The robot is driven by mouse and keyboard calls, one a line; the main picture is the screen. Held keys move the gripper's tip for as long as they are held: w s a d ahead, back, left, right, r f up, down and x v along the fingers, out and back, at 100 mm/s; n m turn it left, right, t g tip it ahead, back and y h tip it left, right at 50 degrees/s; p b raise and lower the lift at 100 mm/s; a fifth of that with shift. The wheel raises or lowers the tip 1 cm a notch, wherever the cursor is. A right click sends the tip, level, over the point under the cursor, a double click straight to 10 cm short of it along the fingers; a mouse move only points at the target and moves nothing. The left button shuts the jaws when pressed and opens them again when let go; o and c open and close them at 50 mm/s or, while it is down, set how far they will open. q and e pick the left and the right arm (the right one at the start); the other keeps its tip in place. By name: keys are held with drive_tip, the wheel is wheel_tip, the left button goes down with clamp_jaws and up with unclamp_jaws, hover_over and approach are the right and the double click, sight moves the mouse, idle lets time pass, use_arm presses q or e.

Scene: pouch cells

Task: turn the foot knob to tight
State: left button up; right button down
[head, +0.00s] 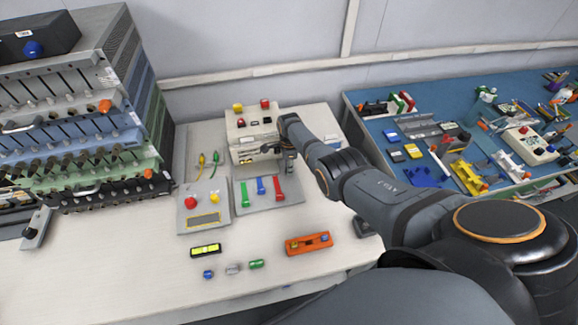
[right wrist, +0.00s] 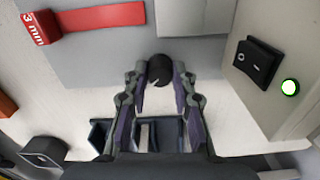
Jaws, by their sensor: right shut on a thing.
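The foot knob (right wrist: 158,68) is a dark round knob with a small pale mark, low beside the pale machine in the right wrist view. My right gripper (right wrist: 161,82) has its two fingertips on either side of the knob and is shut on it. In the head view my right gripper (head: 289,166) is at the front right of the beige machine (head: 246,133), and the knob is hidden there. I cannot read a tight mark or the knob's turn against one. My left gripper is not in view.
A grey plate with green, blue and red (head: 278,189) gauges lies close to the gripper. A spirit level (head: 206,250), an orange holder (head: 309,243) and small cylinders lie nearer. A rack of modules (head: 80,120) stands left. The machine's black rocker switch (right wrist: 257,61) and lit green lamp (right wrist: 289,87) are close by.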

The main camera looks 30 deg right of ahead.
drive_tip(key=m, duration=0.5)
drive_tip(key=shift+m, duration=0.3)
idle(0.5)
drive_tip(key=c, duration=1.1)
unclamp_jaws()
wheel_tip(320, 180, up, 12)
drive_tip(key=shift+s+f, duration=0.1)
